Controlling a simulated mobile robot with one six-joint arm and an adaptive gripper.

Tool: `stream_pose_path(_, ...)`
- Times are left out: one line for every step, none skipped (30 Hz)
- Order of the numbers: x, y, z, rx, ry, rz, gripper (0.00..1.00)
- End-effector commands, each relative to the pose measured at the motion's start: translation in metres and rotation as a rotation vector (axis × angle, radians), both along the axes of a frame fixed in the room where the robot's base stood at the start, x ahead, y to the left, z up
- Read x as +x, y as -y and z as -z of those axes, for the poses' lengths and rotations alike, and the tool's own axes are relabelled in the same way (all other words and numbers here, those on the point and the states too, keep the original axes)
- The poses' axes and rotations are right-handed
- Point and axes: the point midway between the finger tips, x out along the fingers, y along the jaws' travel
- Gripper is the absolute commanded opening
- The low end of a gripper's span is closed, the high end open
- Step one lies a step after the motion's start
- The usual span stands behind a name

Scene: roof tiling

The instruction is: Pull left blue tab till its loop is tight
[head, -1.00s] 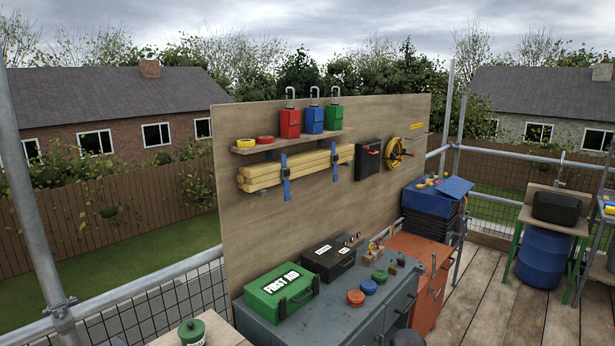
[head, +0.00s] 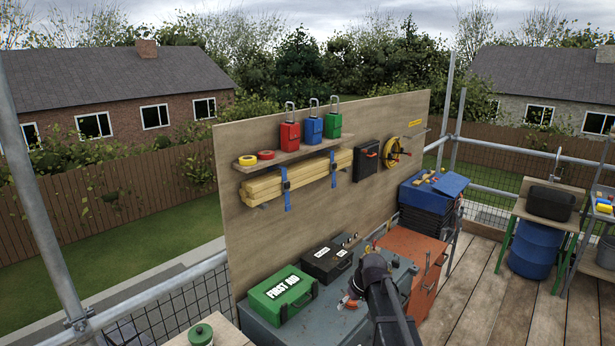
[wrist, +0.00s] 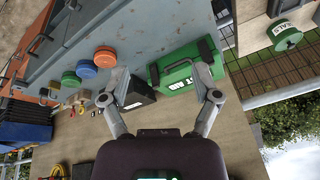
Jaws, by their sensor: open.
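The left blue tab (head: 287,199) hangs below a dark buckle on the blue strap around the left part of the yellow timber bundle (head: 262,187). Whether that loop is slack or tight is too small to tell. A second blue strap (head: 333,170) goes round the bundle further right. My gripper (wrist: 161,68) is open and empty, its two fingers spread wide. In the head view, my dark arm is low over the grey bench, well below and to the right of the left tab. No strap shows in the wrist view.
The green first aid box (head: 282,293) and black case (head: 327,261) stand on the grey bench (head: 330,325), under the timber. Above the timber, a shelf (head: 290,154) holds red, blue and green padlock-like boxes. The board's face around the hanging tab is clear.

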Motion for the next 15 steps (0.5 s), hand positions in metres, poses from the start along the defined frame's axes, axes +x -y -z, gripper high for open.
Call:
stream_pose_path(0.022, -0.008, -0.023, 0.012, 0.02, -0.025, 0.8)
stream_pose_path(0.031, -0.012, -0.03, 0.02, 0.032, -0.039, 0.8)
stream_pose_path(0.043, -0.018, -0.039, 0.029, 0.05, -0.058, 0.8)
stream_pose_path(0.052, -0.022, -0.046, 0.036, 0.062, -0.074, 0.8)
stream_pose_path(0.061, -0.026, -0.053, 0.044, 0.074, -0.088, 0.8)
stream_pose_path(0.073, -0.032, -0.062, 0.052, 0.093, -0.107, 0.8)
stream_pose_path(0.082, -0.036, -0.069, 0.059, 0.106, -0.12, 0.8)
stream_pose_path(0.09, -0.041, -0.076, 0.067, 0.119, -0.135, 0.8)
stream_pose_path(0.102, -0.047, -0.086, 0.075, 0.136, -0.153, 0.8)
stream_pose_path(0.111, -0.052, -0.093, 0.082, 0.151, -0.167, 0.8)
stream_pose_path(0.119, -0.056, -0.1, 0.088, 0.164, -0.18, 0.8)
stream_pose_path(0.131, -0.062, -0.11, 0.096, 0.182, -0.197, 0.8)
stream_pose_path(0.14, -0.067, -0.117, 0.102, 0.197, -0.211, 0.8)
stream_pose_path(0.148, -0.071, -0.124, 0.108, 0.209, -0.223, 0.8)
stream_pose_path(0.16, -0.077, -0.134, 0.115, 0.229, -0.24, 0.8)
